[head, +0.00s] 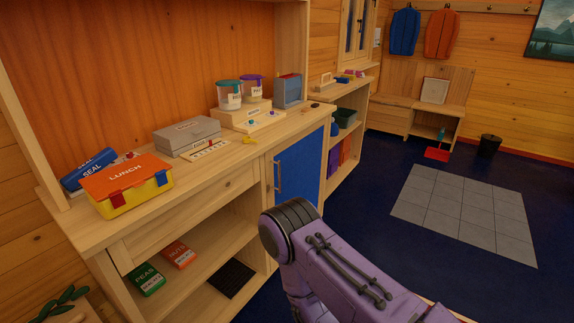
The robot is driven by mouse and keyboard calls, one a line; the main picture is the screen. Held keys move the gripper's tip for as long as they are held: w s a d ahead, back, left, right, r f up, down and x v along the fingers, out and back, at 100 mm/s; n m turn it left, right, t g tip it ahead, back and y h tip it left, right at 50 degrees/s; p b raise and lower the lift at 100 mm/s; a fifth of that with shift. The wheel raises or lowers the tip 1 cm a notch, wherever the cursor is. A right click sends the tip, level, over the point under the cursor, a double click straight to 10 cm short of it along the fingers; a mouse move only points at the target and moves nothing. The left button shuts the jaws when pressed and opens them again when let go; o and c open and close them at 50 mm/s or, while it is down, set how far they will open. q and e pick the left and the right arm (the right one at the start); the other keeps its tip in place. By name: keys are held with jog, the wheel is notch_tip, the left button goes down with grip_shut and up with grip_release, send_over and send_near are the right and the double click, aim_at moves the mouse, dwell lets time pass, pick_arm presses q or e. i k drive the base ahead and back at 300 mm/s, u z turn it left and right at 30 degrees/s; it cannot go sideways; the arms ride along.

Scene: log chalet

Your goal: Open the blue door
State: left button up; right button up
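The blue door (303,172) is set in the front of the wooden counter unit (224,213), below the worktop. It looks shut, flush in its light wood frame. A vertical bar handle (278,177) sits near its left edge. My purple arm rises from the bottom right, and its dark rounded joint is in front of the area just below the door. Part of the unit's lower front is hidden behind this arm. Neither gripper shows in the head view, so I cannot see what either one holds.
On the worktop are a lunch box (127,187), a grey box (187,136), lidded jars (230,97) and a blue-grey box (288,91). Open shelves hold a green box (146,279) and a red box (179,255). Grey floor tiles (465,212) lie clear at right.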

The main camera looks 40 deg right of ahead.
aim_at(295, 167)
jog(key=z, duration=0.5)
jog(key=i, duration=0.75)
jog(key=z, duration=0.75)
